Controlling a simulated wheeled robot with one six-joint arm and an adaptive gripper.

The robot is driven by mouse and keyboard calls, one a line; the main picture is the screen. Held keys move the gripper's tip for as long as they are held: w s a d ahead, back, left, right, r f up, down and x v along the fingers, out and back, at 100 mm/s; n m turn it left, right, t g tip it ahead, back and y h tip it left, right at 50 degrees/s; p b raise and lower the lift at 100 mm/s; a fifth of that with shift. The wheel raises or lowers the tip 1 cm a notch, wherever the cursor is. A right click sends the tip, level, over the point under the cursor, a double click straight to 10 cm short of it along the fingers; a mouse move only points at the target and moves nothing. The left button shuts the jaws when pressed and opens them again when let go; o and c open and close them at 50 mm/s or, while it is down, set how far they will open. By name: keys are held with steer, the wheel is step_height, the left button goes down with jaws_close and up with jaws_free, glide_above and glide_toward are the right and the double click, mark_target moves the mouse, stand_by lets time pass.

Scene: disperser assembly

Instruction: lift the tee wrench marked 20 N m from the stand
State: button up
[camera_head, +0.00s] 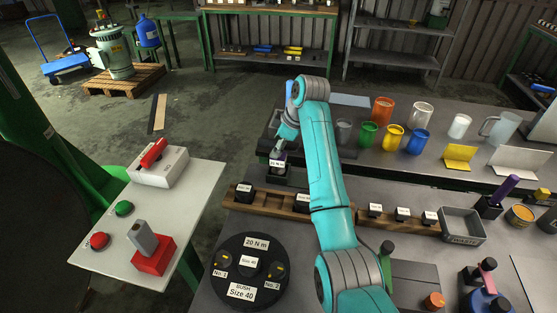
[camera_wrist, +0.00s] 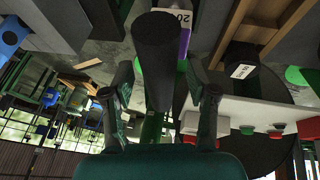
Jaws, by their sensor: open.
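In the wrist view, a thick dark bar (camera_wrist: 160,62), apparently the tee wrench's handle, runs between the two fingers of my gripper (camera_wrist: 160,78). The fingers stand apart on either side of it, and I cannot tell if either touches it. A white label with "20" (camera_wrist: 180,17) shows just behind the bar, the rest of its text cut off. In the head view, my gripper (camera_head: 284,143) is over a dark stand (camera_head: 276,174) with a white label at its top. My arm and gripper hide most of the wrench there.
A wooden rail (camera_head: 272,206) with black blocks lies in front of the stand. A round black plate (camera_head: 226,289) labelled 20 N m and Size 40 is nearer. Coloured mugs (camera_head: 393,138) stand to the right. A side table (camera_head: 194,190) with buttons is at the left.

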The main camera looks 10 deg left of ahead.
jaws_close()
steer(key=shift+r, duration=0.1)
